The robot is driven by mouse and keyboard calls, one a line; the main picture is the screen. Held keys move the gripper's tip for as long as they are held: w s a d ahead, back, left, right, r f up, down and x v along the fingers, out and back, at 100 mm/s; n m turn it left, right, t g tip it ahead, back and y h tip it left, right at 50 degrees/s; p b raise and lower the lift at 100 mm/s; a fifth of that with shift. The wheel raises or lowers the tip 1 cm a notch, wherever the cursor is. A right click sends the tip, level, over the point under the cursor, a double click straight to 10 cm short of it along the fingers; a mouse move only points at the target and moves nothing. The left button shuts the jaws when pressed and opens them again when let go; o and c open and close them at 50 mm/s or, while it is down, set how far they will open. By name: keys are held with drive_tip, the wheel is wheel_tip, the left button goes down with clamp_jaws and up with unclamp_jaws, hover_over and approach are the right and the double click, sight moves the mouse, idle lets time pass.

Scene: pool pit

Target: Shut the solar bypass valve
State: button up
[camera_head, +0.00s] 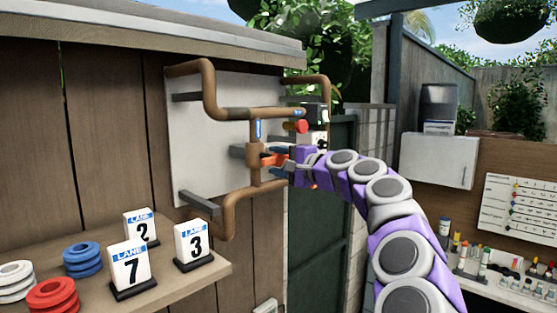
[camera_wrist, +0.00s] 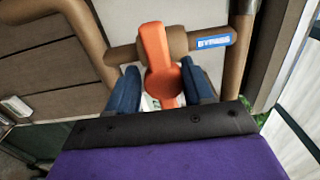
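The bypass valve has an orange lever handle (camera_wrist: 153,50) with a round hub, mounted on a copper-brown pipe with a blue "BYPASS" label (camera_wrist: 213,42). In the wrist view the lever appears to lie across this labelled pipe. My gripper (camera_wrist: 160,88) has its two blue fingers apart, one on each side of the orange hub. Small gaps seem to show, but contact is unclear. In the head view my gripper (camera_head: 281,161) is at the orange handle (camera_head: 270,159), coming from the right and partly hiding the valve.
Brown pipes (camera_head: 210,90) loop around a grey backboard (camera_head: 205,150) on the wooden fence. Another valve with a red knob (camera_head: 301,126) sits just above my gripper. A shelf (camera_head: 190,276) at lower left holds lane markers (camera_head: 128,268) and coloured rings. A board and bottles stand at right.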

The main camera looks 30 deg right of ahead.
drive_tip(key=shift+o, duration=1.4)
drive_tip(key=shift+w, duration=0.1)
drive_tip(key=shift+d, duration=0.1)
drive_tip(key=b+v, duration=0.2)
drive_tip(key=v, duration=1.5)
drive_tip(key=shift+d+b, duration=0.15)
drive_tip(key=shift+b, duration=0.2)
